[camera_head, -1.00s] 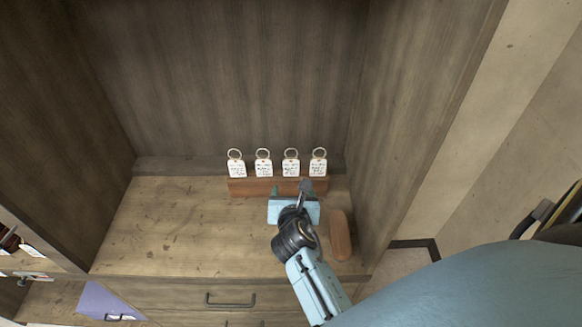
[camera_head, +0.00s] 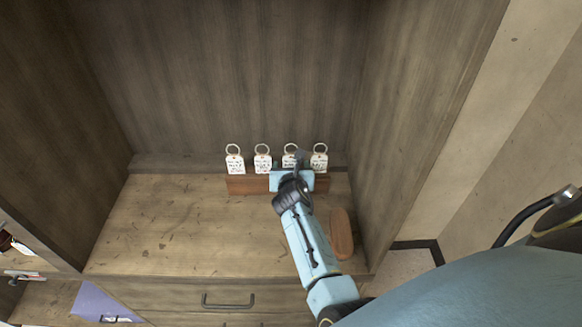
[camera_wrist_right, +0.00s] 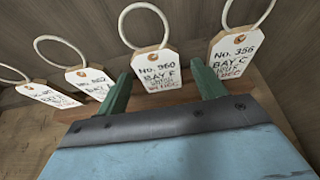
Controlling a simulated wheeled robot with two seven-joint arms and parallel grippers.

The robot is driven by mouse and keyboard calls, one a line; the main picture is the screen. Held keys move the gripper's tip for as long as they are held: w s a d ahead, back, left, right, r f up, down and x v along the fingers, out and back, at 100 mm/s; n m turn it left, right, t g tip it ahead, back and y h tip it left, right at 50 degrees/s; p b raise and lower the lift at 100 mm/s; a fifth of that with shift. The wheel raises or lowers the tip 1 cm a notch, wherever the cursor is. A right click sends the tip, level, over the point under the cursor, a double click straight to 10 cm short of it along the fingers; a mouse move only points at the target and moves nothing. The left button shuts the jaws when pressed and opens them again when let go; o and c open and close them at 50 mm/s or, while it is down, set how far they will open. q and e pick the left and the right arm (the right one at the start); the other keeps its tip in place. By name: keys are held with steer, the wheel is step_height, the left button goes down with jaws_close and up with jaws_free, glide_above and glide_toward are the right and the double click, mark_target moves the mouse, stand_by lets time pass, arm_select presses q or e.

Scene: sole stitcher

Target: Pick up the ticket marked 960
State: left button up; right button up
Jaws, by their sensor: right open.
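The ticket marked 960 (camera_wrist_right: 157,68) is a white tag with a wire ring and handwriting reading BAY F, standing in a wooden holder. In the head view it is the third ticket from the left (camera_head: 289,160), partly hidden by my right gripper. My right gripper (camera_wrist_right: 161,88) is open, with one green finger on each side of the lower part of that ticket; I cannot tell whether they touch it. It also shows in the head view (camera_head: 293,172). My left gripper is not in view.
The ticket marked 356 (camera_wrist_right: 232,52) stands close to the right finger. Two more tickets stand to the left (camera_head: 262,163) (camera_head: 235,164). The wooden holder (camera_head: 245,185) sits near the cabinet's back wall. A brown oval wooden object (camera_head: 341,234) lies on the right; the left worktop is clear.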

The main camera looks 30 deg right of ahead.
steer(key=shift+w+d+f, duration=0.15)
steer(key=shift+w+d, duration=0.05)
steer(key=shift+w, duration=0.05)
steer(key=shift+c, duration=0.3)
steer(key=c, duration=1)
